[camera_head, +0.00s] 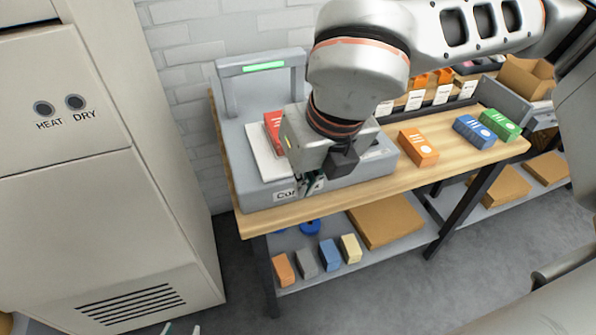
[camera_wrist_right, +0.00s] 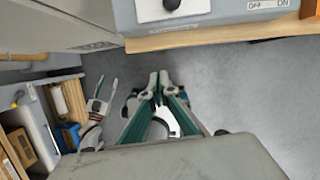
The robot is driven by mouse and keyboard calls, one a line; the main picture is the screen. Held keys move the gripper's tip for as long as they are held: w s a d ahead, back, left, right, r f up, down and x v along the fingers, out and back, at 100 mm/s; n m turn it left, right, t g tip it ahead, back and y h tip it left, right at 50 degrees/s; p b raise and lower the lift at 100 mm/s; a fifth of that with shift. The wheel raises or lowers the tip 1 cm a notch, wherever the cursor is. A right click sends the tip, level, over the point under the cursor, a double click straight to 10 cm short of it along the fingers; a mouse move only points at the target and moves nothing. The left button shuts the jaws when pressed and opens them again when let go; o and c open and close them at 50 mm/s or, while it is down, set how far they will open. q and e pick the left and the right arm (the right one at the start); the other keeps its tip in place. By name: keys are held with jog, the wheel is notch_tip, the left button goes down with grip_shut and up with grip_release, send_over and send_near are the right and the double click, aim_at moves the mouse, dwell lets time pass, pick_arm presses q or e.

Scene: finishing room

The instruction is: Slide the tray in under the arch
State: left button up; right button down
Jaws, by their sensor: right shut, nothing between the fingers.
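A flat white tray (camera_head: 266,160) lies on the grey machine (camera_head: 262,195) on the bench, with a red box (camera_head: 273,131) on it. My right gripper and wrist hide its right part. The grey arch (camera_head: 228,85) with a green light stands at the machine's back, behind the tray. My right gripper (camera_head: 313,184) is at the machine's front edge, right of the tray; whether it touches cannot be told. Its fingers are shut and empty in the right wrist view (camera_wrist_right: 160,90). My left gripper (camera_head: 182,330) shows only its separated tips at the bottom edge; it appears open in the right wrist view (camera_wrist_right: 98,108).
An orange box (camera_head: 418,147), a blue box (camera_head: 474,131) and a green box (camera_head: 500,124) stand on the bench right of the machine. A tall cabinet (camera_head: 95,190) stands at left. The lower shelf (camera_head: 345,240) holds small blocks and a flat carton (camera_head: 385,220).

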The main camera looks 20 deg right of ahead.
pick_arm(q)
jog(key=shift+f, duration=0.15)
pick_arm(e)
jog(key=shift+w+d+r+m+t+h, duration=0.2)
jog(key=shift+w+d+r+t, duration=0.1)
jog(key=shift+w+d, duration=0.3)
jog(key=shift+w+d+r+m+t+h, duration=0.2)
jog(key=shift+w+d+r+t, duration=0.15)
jog(key=shift+d, duration=0.3)
pick_arm(q)
jog(key=shift+s+p, duration=0.15)
jog(key=shift+p, duration=0.15)
pick_arm(e)
jog(key=w+f, duration=0.7)
jog(key=f, duration=0.2)
jog(key=shift+w+a+f, duration=0.15)
jog(key=shift+w+f, duration=0.05)
jog(key=shift+w, duration=0.2)
pick_arm(q)
jog(key=shift+d, duration=0.1)
pick_arm(e)
jog(key=shift+w, duration=0.1)
